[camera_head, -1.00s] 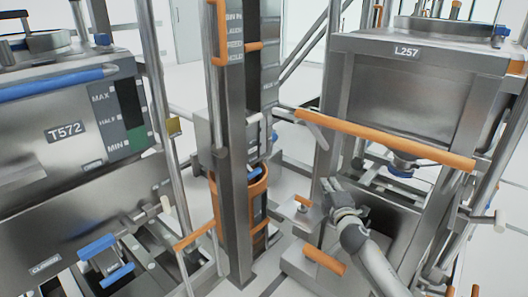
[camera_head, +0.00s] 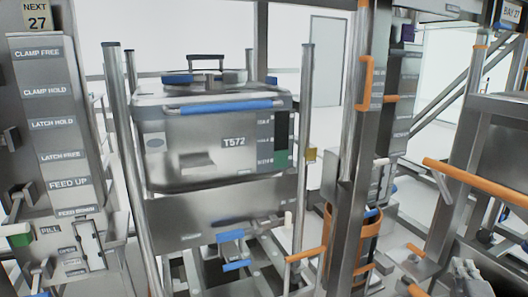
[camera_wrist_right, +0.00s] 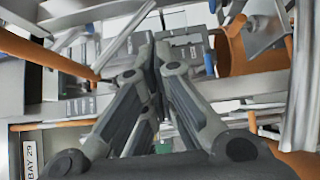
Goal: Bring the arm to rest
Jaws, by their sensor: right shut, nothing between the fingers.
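My right gripper (camera_head: 470,278) shows at the lower right edge of the head view, partly cut off by the frame. In the right wrist view my right gripper (camera_wrist_right: 153,62) has its grey fingers drawn together at the tips, with nothing held between them. It is near the orange-railed frame on the right and apart from the steel bin T572 (camera_head: 215,150). The bin stands upright in its frame left of centre in the head view. My left gripper is not in view.
A panel of labelled switches (camera_head: 60,130) stands at the left. A steel post (camera_head: 350,130) with an orange handle rises right of the bin, with an orange cylinder (camera_head: 366,235) behind it. An orange rail (camera_head: 475,182) crosses at the right, above my gripper.

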